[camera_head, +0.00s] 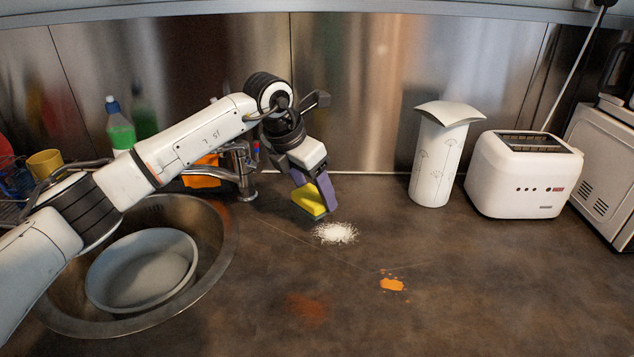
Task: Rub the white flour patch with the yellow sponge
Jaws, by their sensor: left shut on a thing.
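A yellow sponge (308,199) is held in my left gripper (313,187), which is shut on it. The gripper points down, with a purple finger on the sponge's right side. The sponge is just behind and to the left of the white flour patch (336,233), low over the dark counter. I cannot tell whether it touches the counter. The flour patch is a small scattered heap, fully in sight. My right gripper is not in view.
An orange spot (391,284) and a reddish smear (307,308) lie nearer on the counter (480,290). A sink (215,262) with a grey bowl (143,272) is at left, beside a faucet (241,172). A white canister (434,160) and toaster (523,176) stand at right.

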